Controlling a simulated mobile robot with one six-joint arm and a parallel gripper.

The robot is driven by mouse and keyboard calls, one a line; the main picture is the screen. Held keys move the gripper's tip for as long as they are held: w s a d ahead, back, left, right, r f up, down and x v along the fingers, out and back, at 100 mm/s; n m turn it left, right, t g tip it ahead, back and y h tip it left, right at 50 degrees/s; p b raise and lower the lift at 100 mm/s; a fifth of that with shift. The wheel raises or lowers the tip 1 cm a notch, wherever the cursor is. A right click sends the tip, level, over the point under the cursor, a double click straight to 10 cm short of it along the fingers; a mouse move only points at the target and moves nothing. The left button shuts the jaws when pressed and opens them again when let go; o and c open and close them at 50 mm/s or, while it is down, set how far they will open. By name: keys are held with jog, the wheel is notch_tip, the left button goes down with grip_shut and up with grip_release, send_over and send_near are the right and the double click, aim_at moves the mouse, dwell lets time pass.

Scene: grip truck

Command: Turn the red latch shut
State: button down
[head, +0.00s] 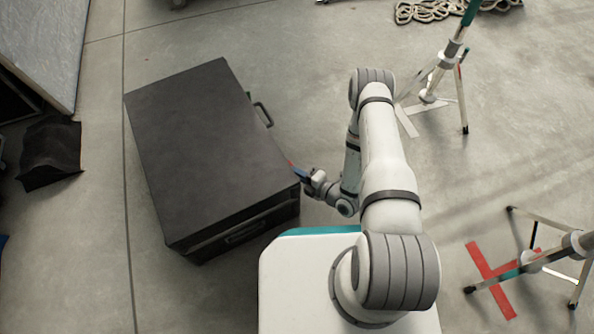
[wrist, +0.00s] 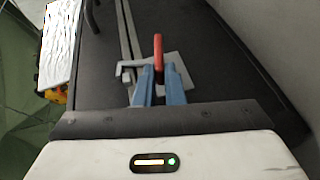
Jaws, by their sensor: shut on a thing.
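The red latch (wrist: 158,52) shows in the wrist view as a red handle on a grey metal plate (wrist: 184,76), on the side of a black case. The blue fingers of my gripper (wrist: 159,82) are closed around its lower part, and its upper end sticks out past them. In the head view my gripper (head: 296,171) is at the right side of the black case (head: 200,150), near its front corner. Only a small speck of red shows there at the fingertips. The part of the latch between the fingers is hidden.
The case has a side handle (head: 263,114) farther back. Light stands (head: 440,80) are on the right, one near a red tape cross (head: 492,280). A coiled rope (head: 430,12) lies at the back, and a dark cloth (head: 48,152) at the left.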

jog(key=shift+s+f+n+t+y, duration=0.2)
jog(key=shift+f+n+t+y, duration=0.25)
jog(key=shift+t+y, duration=0.2)
jog(key=shift+a+f+y, duration=0.1)
jog(key=shift+y, duration=0.15)
jog(key=c, duration=1.5)
grip_release()
jog(key=shift+w, duration=0.1)
